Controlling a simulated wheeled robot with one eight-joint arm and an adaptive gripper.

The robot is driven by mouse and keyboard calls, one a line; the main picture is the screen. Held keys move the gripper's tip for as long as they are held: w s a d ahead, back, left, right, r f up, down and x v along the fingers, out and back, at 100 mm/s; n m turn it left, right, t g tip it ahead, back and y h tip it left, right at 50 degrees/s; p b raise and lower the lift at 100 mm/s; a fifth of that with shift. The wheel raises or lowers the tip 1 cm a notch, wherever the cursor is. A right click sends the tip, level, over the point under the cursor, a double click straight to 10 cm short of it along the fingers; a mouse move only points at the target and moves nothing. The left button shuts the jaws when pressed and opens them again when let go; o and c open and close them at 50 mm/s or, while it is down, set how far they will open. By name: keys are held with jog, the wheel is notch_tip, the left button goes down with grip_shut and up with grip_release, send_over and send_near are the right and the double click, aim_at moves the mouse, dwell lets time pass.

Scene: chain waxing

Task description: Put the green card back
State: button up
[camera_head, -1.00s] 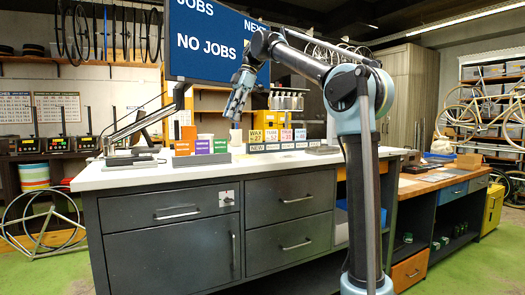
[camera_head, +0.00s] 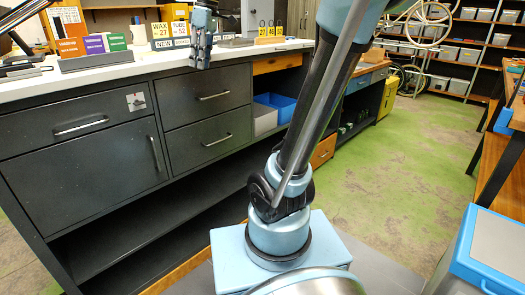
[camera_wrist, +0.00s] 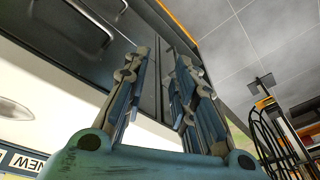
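The green card (camera_head: 116,42) stands upright in a grey holder (camera_head: 100,60) on the white counter, at the right end of a row with a purple card (camera_head: 94,44) and an orange card (camera_head: 70,47). My gripper (camera_head: 200,62) hangs fingers down at the counter's front edge, to the right of the green card and apart from it. In the wrist view its two fingers (camera_wrist: 160,90) are spread with nothing between them. The cards do not show in the wrist view.
Drawers (camera_head: 208,97) and an open shelf lie below. Green floor (camera_head: 400,160) is clear to the right.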

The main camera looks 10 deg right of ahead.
jog(key=s+d+f+m+h, duration=0.1)
jog(key=s+d+f+m, duration=0.3)
jog(key=f, duration=0.7)
jog(key=s+d+f+m+t, duration=0.1)
jog(key=s+d+f+m, duration=0.3)
jog(key=f, duration=0.7)
jog(key=s+d+f+m+t+h, duration=0.1)
jog(key=s+d+f+m, duration=0.3)
jog(key=s+d+f, duration=0.4)
notch_tip(320, 180, down, 3)
jog(key=shift+s+f+m+h, duration=0.15)
jog(key=shift+s+m+h, duration=0.2)
jog(key=shift+s, duration=0.85)
jog(key=shift+d, duration=0.1)
